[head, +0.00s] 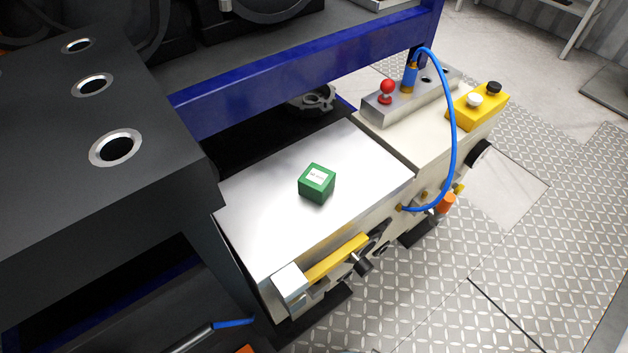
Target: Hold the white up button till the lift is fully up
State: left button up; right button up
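The white button (474,100) sits on top of a yellow control box (478,108) at the upper right, beside a black button (494,87). The likely lift is a low unit with a flat silver top plate (345,165) in the middle of the view. A green cube (317,182) with a white label rests on that plate. How far up the plate stands cannot be told from this one frame. Neither of my grippers is in view, and nothing touches the white button.
A red knob (386,87) and a blue hose (454,130) stand left of the yellow box. A dark bench with round holes (115,148) fills the left. A blue beam (290,75) crosses behind the plate. Open tread-plate floor (540,215) lies at the right.

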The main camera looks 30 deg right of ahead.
aim_at(474, 100)
jog(key=k+j, duration=0.1)
jog(key=k+z, duration=0.1)
jog(key=z, duration=0.75)
jog(key=k+z, duration=0.15)
jog(key=z, duration=0.3)
jog(key=l+z, duration=0.1)
jog(key=z, duration=0.35)
jog(key=i+l+z, duration=0.1)
jog(key=z, duration=0.3)
jog(key=i+l+z, duration=0.2)
jog(key=z, duration=0.25)
jog(key=l, duration=0.1)
